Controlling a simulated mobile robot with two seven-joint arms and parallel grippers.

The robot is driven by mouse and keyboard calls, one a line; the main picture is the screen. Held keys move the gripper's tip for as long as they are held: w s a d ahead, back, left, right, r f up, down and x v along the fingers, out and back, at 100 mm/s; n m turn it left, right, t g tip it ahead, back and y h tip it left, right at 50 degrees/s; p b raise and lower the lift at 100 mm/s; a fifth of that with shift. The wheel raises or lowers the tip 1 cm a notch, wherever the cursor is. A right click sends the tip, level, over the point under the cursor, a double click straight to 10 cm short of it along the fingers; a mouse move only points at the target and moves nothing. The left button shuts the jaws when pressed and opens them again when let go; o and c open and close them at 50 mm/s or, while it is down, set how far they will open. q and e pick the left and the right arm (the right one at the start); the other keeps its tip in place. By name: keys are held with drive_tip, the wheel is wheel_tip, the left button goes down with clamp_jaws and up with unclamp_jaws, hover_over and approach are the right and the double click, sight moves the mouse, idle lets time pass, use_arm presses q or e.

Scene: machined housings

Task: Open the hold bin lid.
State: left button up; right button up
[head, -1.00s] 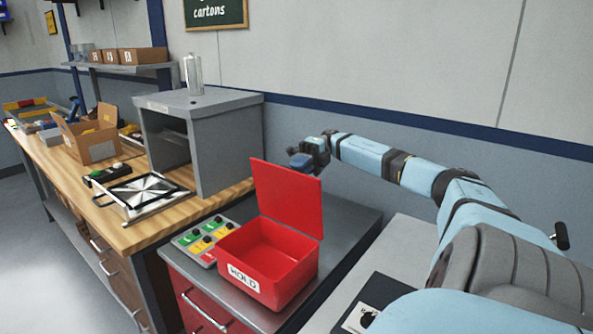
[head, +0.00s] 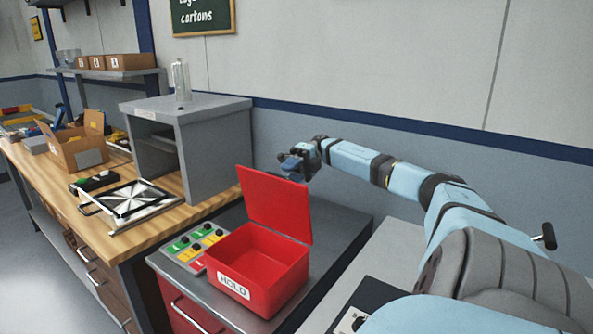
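The red hold bin (head: 256,277) with a white HOLD label stands on the grey top of a red drawer cabinet. Its red lid (head: 274,204) stands up at the back edge, tilted a little backward, and the bin's inside shows, with nothing seen in it. My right gripper (head: 291,166) is behind and just above the lid's top right corner, apart from it as far as I can tell. Its fingers are too small and dark to tell whether they are open or shut. My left gripper is out of view.
A panel with coloured buttons (head: 195,247) lies left of the bin. A grey open-fronted cabinet (head: 213,150) stands on the wooden bench (head: 122,240), with a metal framed plate (head: 131,201) before it. The grey top (head: 335,228) right of the bin is clear.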

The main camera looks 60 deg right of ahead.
drive_tip(key=d+r, duration=0.1)
drive_tip(key=d, duration=0.5)
drive_tip(key=shift+s+d, duration=0.25)
drive_tip(key=shift+s, duration=0.15)
idle(0.5)
